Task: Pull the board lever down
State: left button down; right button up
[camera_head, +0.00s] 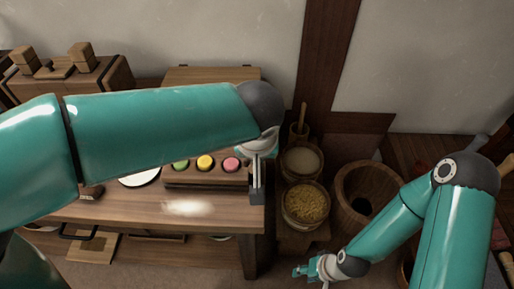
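A wooden board (206,184) with green, yellow and pink round buttons lies on the wooden table (150,210). I cannot make out a lever on it; my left arm covers part of the board and the area behind it. My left gripper (256,194) points down at the board's right end, near the table's right edge. Its fingers show edge-on, so its opening and any contact are unclear. My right gripper (312,274) is low at the bottom of the view, right of the table. Its small fingertips appear apart, with nothing seen between them.
A white plate (139,180) is partly hidden behind my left arm. A wooden block-like stand (75,78) is at the back left. Right of the table are a bowl of grain (306,203), a bowl of pale meal (301,160) and a wooden tub (366,181). The table's front is mostly clear.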

pick_arm(q)
jog(key=s+t+b, duration=0.1)
jog(key=b, duration=0.3)
jog(key=s+f+t+b, duration=0.1)
jog(key=t+b, duration=0.1)
jog(key=b, duration=0.2)
jog(key=shift+s+f, duration=0.2)
jog(key=shift+s, duration=0.2)
jog(key=shift+w, duration=0.1)
jog(key=shift+w+f+b, duration=0.25)
jog(key=shift+w+b, duration=0.1)
jog(key=shift+w, duration=0.35)
jog(key=shift+r, duration=0.1)
